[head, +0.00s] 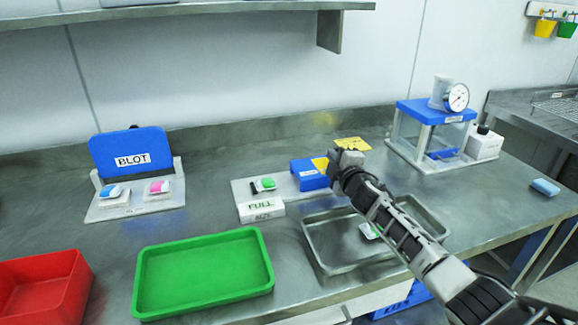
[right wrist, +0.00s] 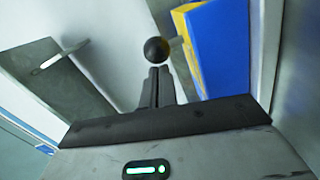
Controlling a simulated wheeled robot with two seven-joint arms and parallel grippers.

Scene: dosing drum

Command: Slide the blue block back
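The blue block (head: 310,174) sits on a white board (head: 240,188) in the middle of the steel bench, with a yellow patch at its right end. In the right wrist view the blue block (right wrist: 218,50) stands right of my fingers, its yellow side facing them. My right gripper (head: 337,160) is at the block's right rear end; its fingers (right wrist: 156,84) look shut close together. A black ball knob (right wrist: 155,50) shows just beyond the fingertips; I cannot tell whether they touch it or what it is fixed to. My left gripper is out of view.
A white block marked FULL (head: 261,210) is at the board's front. A green tray (head: 203,272), a red bin (head: 42,287) and a steel tray (head: 335,255) lie along the front. The BLOT stand (head: 133,150) is left; a blue-topped gauge press (head: 435,110) is right.

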